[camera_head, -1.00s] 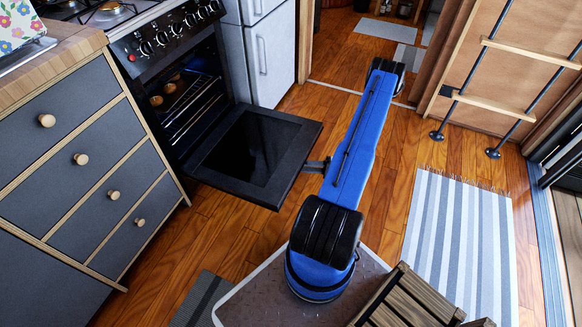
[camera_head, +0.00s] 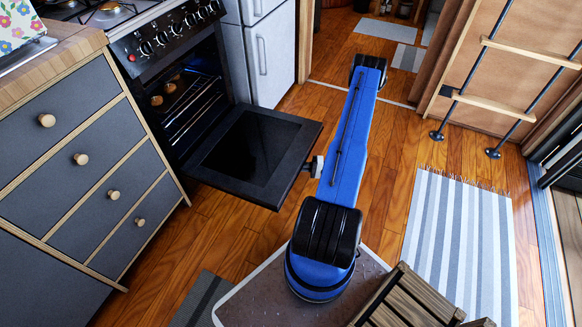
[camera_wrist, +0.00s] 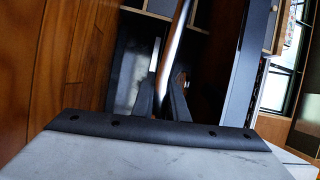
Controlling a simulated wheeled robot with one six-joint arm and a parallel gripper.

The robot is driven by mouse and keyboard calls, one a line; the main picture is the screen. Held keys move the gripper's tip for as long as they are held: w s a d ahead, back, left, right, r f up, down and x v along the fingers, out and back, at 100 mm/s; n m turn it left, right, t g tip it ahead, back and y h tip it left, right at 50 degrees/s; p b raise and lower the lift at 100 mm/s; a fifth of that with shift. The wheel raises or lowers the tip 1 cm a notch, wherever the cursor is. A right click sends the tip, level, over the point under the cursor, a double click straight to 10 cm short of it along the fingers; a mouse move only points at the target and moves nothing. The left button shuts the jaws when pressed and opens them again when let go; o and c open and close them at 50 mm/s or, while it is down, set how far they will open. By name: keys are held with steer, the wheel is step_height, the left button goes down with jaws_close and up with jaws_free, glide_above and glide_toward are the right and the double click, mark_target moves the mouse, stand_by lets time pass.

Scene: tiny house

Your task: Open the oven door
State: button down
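The oven (camera_head: 150,75) stands at the left of the head view with its black door (camera_head: 255,150) swung down, nearly level. The cavity shows racks with round brown items inside. My gripper is mostly hidden behind my blue arm at the door's outer right edge in the head view. In the wrist view, my gripper (camera_wrist: 163,85) has its two dark fingers apart. A shiny bar, apparently the door handle (camera_wrist: 180,35), runs across the gap between them. I see no clear contact of both fingers on it.
A grey drawer cabinet (camera_head: 85,150) stands left of the oven and a white fridge (camera_head: 262,60) behind it. A striped rug (camera_head: 460,240) and a ladder (camera_head: 520,75) are at the right. A slatted wooden piece (camera_head: 405,300) is at the bottom. Wooden floor is clear around the door.

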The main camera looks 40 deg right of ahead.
mark_target(292, 156)
steer(key=shift+m+g+h, duration=0.3)
steer(key=shift+g+h, duration=0.3)
steer(key=shift+r, duration=3.55)
steer(key=c, duration=1.7)
jaws_free()
steer(key=shift+c, duration=0.2)
steer(key=shift+s+d, duration=0.1)
steer(key=shift+d, duration=0.05)
